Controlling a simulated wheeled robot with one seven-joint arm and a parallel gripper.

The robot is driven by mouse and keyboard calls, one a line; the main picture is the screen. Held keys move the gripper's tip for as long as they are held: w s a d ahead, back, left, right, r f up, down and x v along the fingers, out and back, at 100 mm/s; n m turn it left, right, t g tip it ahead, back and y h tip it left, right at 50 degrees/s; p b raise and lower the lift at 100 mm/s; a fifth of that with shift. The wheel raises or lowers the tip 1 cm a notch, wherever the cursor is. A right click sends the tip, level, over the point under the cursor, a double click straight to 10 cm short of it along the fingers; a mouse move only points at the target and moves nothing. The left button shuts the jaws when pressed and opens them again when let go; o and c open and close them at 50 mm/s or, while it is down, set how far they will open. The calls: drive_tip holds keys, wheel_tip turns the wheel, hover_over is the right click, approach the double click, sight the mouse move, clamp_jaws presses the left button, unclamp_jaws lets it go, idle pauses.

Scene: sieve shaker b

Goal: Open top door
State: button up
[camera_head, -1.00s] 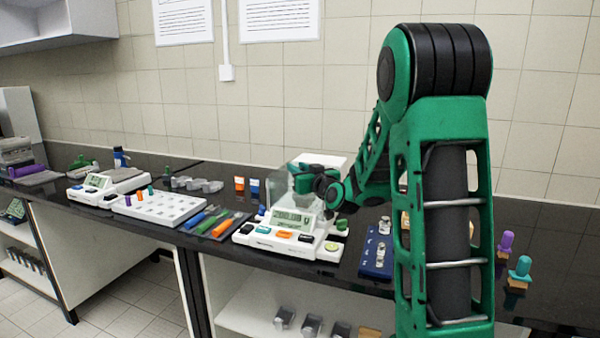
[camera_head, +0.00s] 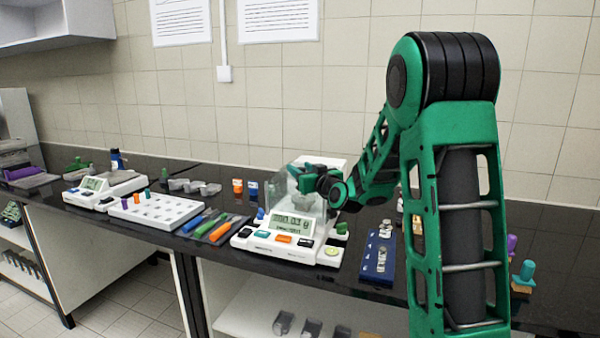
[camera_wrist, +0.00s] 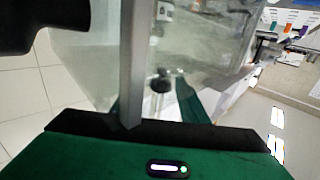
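The white analytical balance (camera_head: 262,246) stands on the black bench, with a lit display (camera_head: 292,224) at its front. Its clear glass draft shield (camera_head: 292,208) rises behind the display. My gripper (camera_head: 298,180) is at the upper part of the shield, and its tips overlap the glass in the head view. In the wrist view my green fingers (camera_wrist: 155,102) are spread apart. A dark round knob (camera_wrist: 160,80) shows between and beyond them, through or against the glass. I cannot tell whether a finger touches the top door, whose edges are hard to make out.
A blue tray with metal weights (camera_head: 378,258) is right of the balance. Coloured-handled tools (camera_head: 213,226), a white rack (camera_head: 157,210) and a second balance (camera_head: 105,188) are to the left. Orange and blue bottles (camera_head: 245,187) stand behind. The tiled wall is close behind the bench.

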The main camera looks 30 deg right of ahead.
drive_tip(key=s, duration=1)
drive_tip(key=shift+s+a, duration=0.15)
drive_tip(key=shift+s, duration=0.15)
drive_tip(key=shift+s, duration=0.1)
drive_tip(key=w, duration=0.8)
idle(0.4)
clamp_jaws()
